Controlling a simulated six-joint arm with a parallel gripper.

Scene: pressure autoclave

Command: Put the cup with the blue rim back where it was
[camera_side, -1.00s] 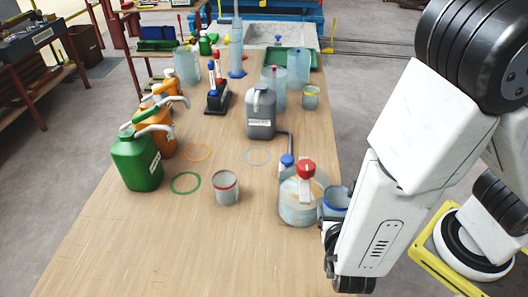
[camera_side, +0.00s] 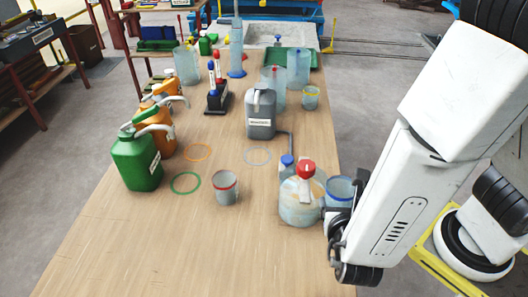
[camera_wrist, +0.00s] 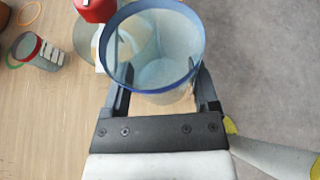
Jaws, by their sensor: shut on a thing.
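The cup with the blue rim (camera_side: 341,188) is a clear cup at the table's right edge, beside the round jar with the red cap. In the wrist view the cup (camera_wrist: 152,50) stands between my fingers, its open mouth facing the camera. My gripper (camera_wrist: 160,85) is shut on it, one finger on each side. In the side view my gripper (camera_side: 335,222) is partly hidden by my arm. The cup looks empty. I cannot tell whether its base touches the table.
The red-capped jar (camera_side: 300,205) stands close left of the cup. Rings in green (camera_side: 185,183), orange (camera_side: 198,152) and pale blue (camera_side: 257,156) mark the table. A grey canister (camera_side: 261,115) stands behind. The front tabletop is clear.

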